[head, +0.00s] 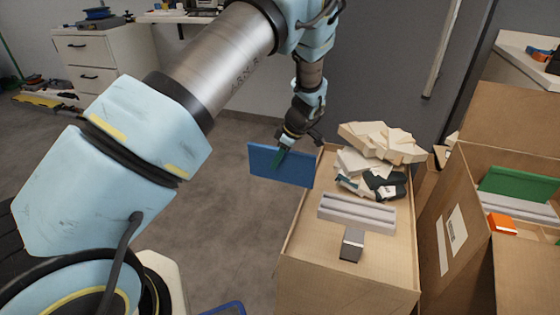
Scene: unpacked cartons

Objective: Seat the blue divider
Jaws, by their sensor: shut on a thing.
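The blue divider (298,170) is a flat rectangular panel in the head view. My gripper (282,158) is shut on it near its upper middle. The divider hangs in the air at the left edge of the near carton, overlapping that carton's far left corner in the picture. A grey slotted holder (357,212) with parallel grooves lies on the near carton (300,275). The divider is apart from the holder, to its left and farther back. The far side of the divider is hidden.
Cream packing pieces (378,145) and a dark green and black item (385,186) lie behind the holder. A small dark block (351,244) is in front of it. An open carton (462,225) at right holds a green panel (518,185) and an orange block (502,223).

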